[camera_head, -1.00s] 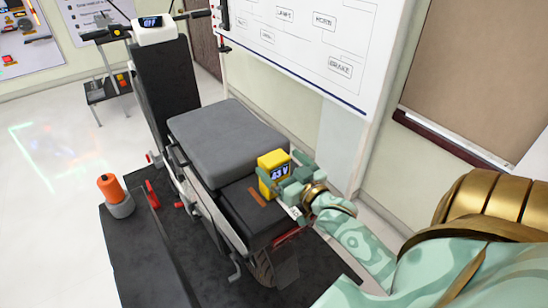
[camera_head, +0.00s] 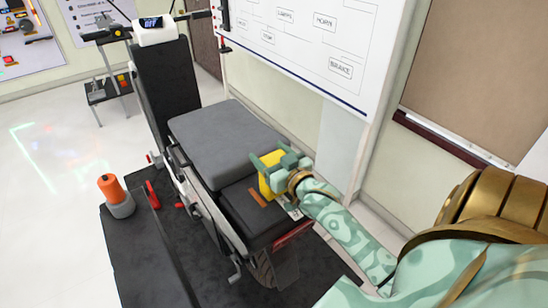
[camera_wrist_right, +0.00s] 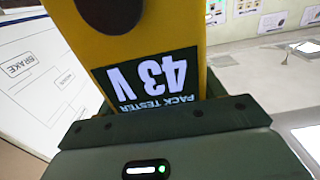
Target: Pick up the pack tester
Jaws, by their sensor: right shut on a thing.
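The pack tester (camera_head: 268,181) is a yellow box held in my right gripper (camera_head: 277,168), above the dark rear deck of the scooter. In the head view the gripper's fingers cover much of it. In the right wrist view the yellow pack tester (camera_wrist_right: 150,30) fills the upper middle, with its dark display reading "43 V" and "PACK TESTER" upside down. My right gripper is shut on it, the green palm (camera_wrist_right: 160,140) close below the display. Whether its bottom touches the deck I cannot tell. My left gripper is not in view.
The scooter's grey seat (camera_head: 220,138) lies just left of the pack tester, and its dark deck (camera_head: 250,215) is below. A whiteboard (camera_head: 300,45) with labels stands behind. Open floor lies at the left.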

